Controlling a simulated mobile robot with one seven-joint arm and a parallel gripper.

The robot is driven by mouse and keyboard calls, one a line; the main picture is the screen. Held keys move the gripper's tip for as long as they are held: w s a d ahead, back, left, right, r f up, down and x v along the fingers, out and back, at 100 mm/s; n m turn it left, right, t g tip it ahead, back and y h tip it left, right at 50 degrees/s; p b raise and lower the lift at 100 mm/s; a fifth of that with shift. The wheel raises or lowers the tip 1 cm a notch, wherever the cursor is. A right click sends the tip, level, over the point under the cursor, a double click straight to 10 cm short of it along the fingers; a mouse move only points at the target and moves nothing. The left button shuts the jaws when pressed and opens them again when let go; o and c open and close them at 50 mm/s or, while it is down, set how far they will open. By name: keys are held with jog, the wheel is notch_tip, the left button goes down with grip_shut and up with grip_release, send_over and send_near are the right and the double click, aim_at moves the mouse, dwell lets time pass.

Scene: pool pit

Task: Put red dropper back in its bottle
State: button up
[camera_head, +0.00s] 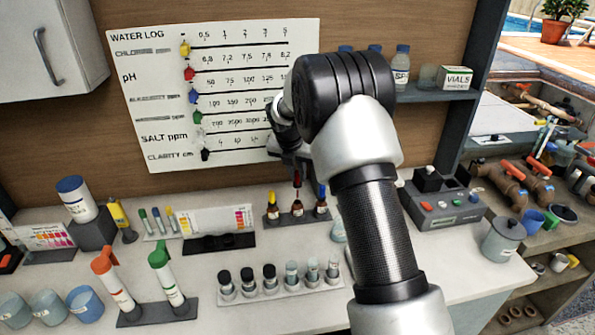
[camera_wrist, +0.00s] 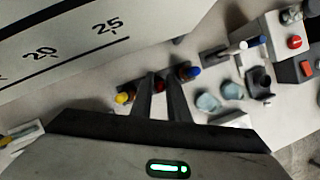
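The red dropper (camera_head: 297,179) hangs upright below my gripper (camera_head: 296,168) in the head view, its red top between the fingertips. A brown bottle (camera_head: 297,209) with a pale label stands directly beneath it, in the middle place of a dark rack (camera_head: 283,219). The dropper's lower end is at or just above the bottle's mouth; I cannot tell whether it has entered. In the wrist view, my gripper's fingers (camera_wrist: 164,84) stand close together with a little red (camera_wrist: 160,86) between them, and they hide most of the bottle.
A yellow-capped bottle (camera_head: 272,208) and a blue-capped bottle (camera_head: 320,203) stand close on either side. A row of capped vials (camera_head: 268,279) is in front. A grey tester (camera_head: 435,206) stands to the right. The wall chart (camera_head: 150,65) is close behind my gripper.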

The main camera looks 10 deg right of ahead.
aim_at(296, 185)
jog(key=shift+f, duration=0.2)
dwell(0.3)
jog(key=shift+f+b, duration=0.45)
jog(key=shift+f, duration=0.5)
jog(key=shift+f, duration=0.1)
jog(key=shift+f+b, duration=0.7)
jog(key=shift+f, duration=0.8)
jog(key=shift+f, duration=0.6)
jog(key=o, duration=0.7)
jog(key=shift+c, duration=0.2)
jog(key=shift+r, duration=0.1)
